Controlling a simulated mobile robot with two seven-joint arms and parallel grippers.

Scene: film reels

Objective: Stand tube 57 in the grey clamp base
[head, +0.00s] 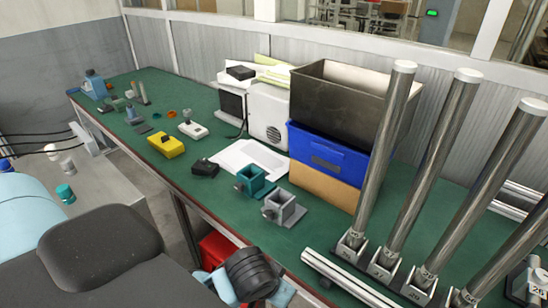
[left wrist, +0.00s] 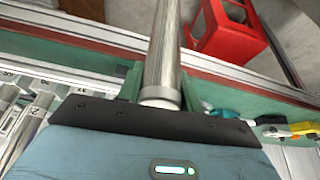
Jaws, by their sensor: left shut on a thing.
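My left gripper (left wrist: 160,88) is shut on a steel tube (left wrist: 166,45) in the left wrist view. The fingers close near a white band at the tube's near end; its far end runs out of the picture and no number shows on it. In the head view only parts of my arm show at the bottom; the fingers and held tube cannot be made out. The grey clamp base (head: 284,208) stands empty on the green table, apart from the gripper. My right gripper is not in view.
A teal clamp base (head: 254,180) stands just behind the grey one. Several upright steel tubes (head: 432,170) stand in a rack at the right. A blue bin (head: 327,157) is behind. A black block (head: 205,168) lies left. A red crate (left wrist: 232,35) is below the table edge.

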